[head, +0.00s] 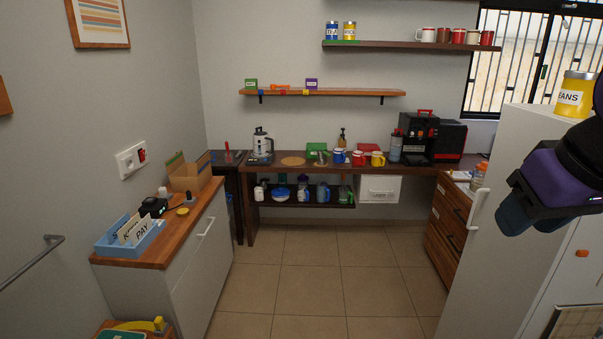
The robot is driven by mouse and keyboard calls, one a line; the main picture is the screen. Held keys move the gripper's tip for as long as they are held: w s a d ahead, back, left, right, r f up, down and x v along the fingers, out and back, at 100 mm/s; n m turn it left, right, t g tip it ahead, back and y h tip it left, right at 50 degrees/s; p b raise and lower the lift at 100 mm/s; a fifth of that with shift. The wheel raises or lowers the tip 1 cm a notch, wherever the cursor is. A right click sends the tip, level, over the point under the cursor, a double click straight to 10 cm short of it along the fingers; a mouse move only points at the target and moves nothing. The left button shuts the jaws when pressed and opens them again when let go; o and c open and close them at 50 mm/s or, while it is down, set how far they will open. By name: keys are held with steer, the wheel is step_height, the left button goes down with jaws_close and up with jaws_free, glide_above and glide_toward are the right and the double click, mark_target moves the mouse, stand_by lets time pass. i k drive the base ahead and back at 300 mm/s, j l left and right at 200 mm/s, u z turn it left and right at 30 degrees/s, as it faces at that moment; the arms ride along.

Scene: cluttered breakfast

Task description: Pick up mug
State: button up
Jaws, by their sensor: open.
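Several mugs are in the head view. A blue mug (340,156), a red mug (358,158) and a yellow mug (377,159) stand in a row on the far wooden counter (270,169). More mugs, including a white mug (427,35) and a red mug (458,36), stand on the upper wall shelf (400,45). Which mug is meant cannot be told. My gripper (515,218) is at the right edge, in the foreground, far from all the mugs. It is open, and no object shows in it.
A white fridge-like cabinet (490,230) stands beside my gripper, with a yellow canister (575,95) on top. A black coffee machine (418,135) is right of the counter mugs. A low cabinet (175,275) stands at left. The tiled floor (325,270) between is clear.

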mark_target(377, 157)
steer(key=i, duration=1.8)
steer(key=i+z, duration=0.15)
steer(key=i, duration=0.3)
steer(key=i+j+z, duration=0.15)
steer(key=i, duration=0.3)
steer(key=i+j+z, duration=0.15)
steer(key=i, duration=0.3)
steer(key=i+j+z, duration=0.2)
steer(key=i, duration=0.2)
steer(key=i+j+z, duration=0.8)
steer(key=i+j, duration=0.1)
steer(key=i, duration=0.05)
